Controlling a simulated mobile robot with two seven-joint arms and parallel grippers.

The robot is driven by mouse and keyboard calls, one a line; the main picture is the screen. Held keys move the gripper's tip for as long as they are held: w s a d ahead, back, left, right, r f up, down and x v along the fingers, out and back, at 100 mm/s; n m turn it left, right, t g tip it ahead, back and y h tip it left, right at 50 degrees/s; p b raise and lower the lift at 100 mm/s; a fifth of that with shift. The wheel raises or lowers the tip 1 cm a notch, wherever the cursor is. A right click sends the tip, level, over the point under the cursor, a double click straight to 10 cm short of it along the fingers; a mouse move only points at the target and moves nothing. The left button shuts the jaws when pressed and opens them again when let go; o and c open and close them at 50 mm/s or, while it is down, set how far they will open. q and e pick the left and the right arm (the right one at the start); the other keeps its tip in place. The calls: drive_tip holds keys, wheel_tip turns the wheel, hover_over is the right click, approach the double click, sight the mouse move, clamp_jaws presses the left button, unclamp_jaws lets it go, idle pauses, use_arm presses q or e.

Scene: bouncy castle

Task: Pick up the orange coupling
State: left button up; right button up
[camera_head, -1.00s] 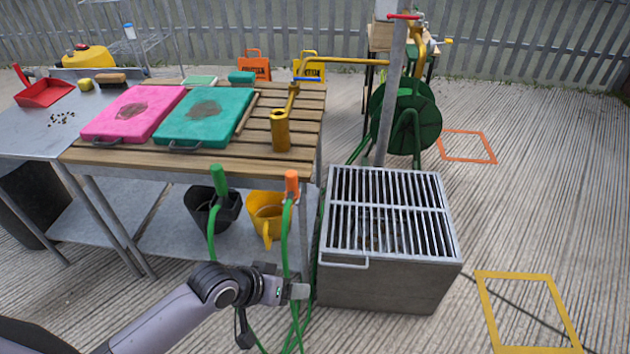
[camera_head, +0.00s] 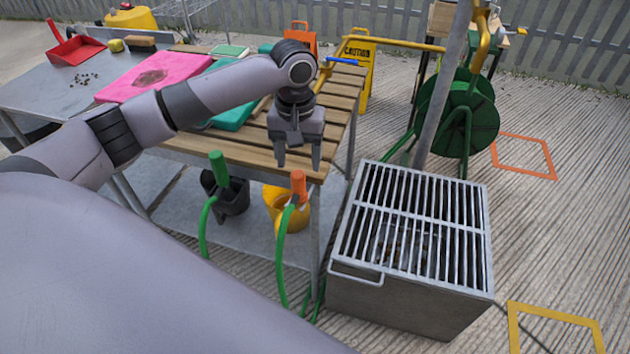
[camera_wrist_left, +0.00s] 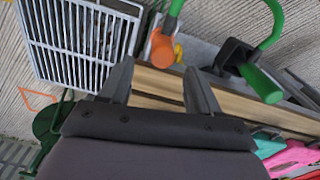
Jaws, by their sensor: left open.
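The orange coupling (camera_head: 298,186) is on the end of a green hose at the front edge of the wooden table, near its right corner. It points up. In the left wrist view the orange coupling (camera_wrist_left: 162,48) shows just beyond the fingertips, between them. My left gripper (camera_head: 298,166) points down above the table's front edge, close above the coupling. It is open and empty, and it also shows in the left wrist view (camera_wrist_left: 158,78). I cannot see my right gripper.
A green coupling (camera_head: 219,168) on another hose stands to the left. A yellow bucket (camera_head: 290,218) and a black bucket (camera_head: 232,197) are below the table. A metal grated box (camera_head: 400,300) stands to the right.

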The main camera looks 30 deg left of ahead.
sight(298, 173)
use_arm(q)
drive_tip(key=shift+s+f+b, duration=0.2)
drive_tip(key=shift+f, duration=1.5)
drive_tip(key=shift+s+f+b, duration=0.15)
drive_tip(key=shift+f+b, duration=0.05)
drive_tip(key=shift+f, duration=1.5)
drive_tip(key=c, duration=1.1)
